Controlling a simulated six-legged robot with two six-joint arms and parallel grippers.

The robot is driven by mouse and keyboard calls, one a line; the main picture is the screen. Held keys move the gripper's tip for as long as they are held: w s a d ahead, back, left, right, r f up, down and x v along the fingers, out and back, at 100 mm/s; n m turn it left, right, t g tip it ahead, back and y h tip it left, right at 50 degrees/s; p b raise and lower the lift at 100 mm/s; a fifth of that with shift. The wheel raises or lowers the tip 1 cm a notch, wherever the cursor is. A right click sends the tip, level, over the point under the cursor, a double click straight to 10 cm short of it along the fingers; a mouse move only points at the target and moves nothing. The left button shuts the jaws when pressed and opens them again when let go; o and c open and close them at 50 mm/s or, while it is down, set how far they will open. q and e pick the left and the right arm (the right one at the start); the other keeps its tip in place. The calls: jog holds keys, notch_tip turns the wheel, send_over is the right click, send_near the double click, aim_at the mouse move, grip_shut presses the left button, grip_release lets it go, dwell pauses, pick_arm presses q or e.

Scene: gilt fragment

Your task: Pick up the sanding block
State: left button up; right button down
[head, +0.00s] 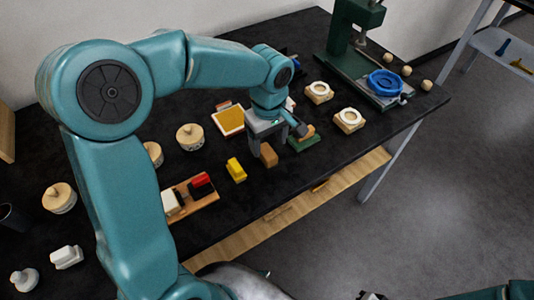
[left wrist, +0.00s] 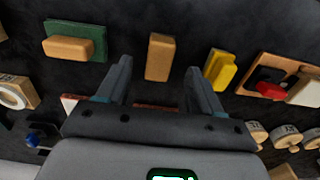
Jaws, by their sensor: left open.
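A plain tan block (head: 269,155), which looks like the sanding block, stands on the black bench near its front edge. In the left wrist view the tan block (left wrist: 160,57) lies in line with the gap between the fingertips. My left gripper (head: 277,140) is open and empty above the bench, close to this block. In the left wrist view its two fingers (left wrist: 159,68) point toward the block, one to each side, with no contact visible. A green pad with a tan grip (left wrist: 70,46) lies to the left there. My right gripper's jaws do not show.
A yellow block (head: 236,169) is close to the tan block. A wooden board (head: 205,199) with red and white pieces lies to the left. A yellow-topped tray (head: 229,121) lies behind. A green press (head: 346,60) with a blue ring (head: 385,83) stands at the back right.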

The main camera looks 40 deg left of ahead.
aim_at(267, 151)
pick_arm(q)
jog(key=f, duration=0.5)
jog(key=shift+a+f, duration=0.1)
jog(key=shift+a, duration=0.2)
jog(key=shift+w, duration=0.1)
jog(key=c, duration=1)
jog(key=shift+c, duration=0.2)
notch_tip(267, 151, up, 20)
jog(key=p, duration=0.1)
jog(key=shift+p, duration=0.4)
